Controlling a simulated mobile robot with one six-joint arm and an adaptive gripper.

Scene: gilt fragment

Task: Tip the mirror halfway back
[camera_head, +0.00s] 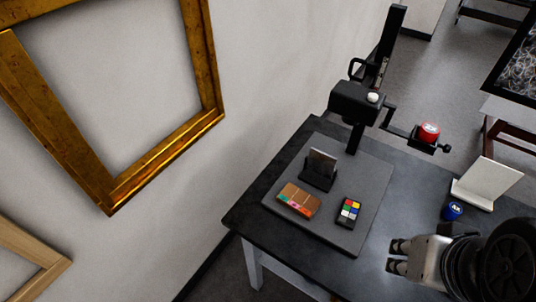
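No thing here is plainly a mirror; two panels could be it. A pale panel (488,181) leans back on a flat base at the right of the dark table. A small greyish panel (321,164) stands nearly upright in a black holder (318,178) on the grey board. My gripper (392,255) is at the lower right, its two black fingertips apart with nothing between them. It points left, right of the colour card and below left of the pale panel, touching neither panel.
The grey board (343,236) also bears a brown gilt fragment (298,200) and a colour card (348,212). A blue-capped item (453,211) stands near the pale panel. A black camera stand (357,101) with a red-topped arm (429,132) rises behind. Gold frame (160,170) hangs left.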

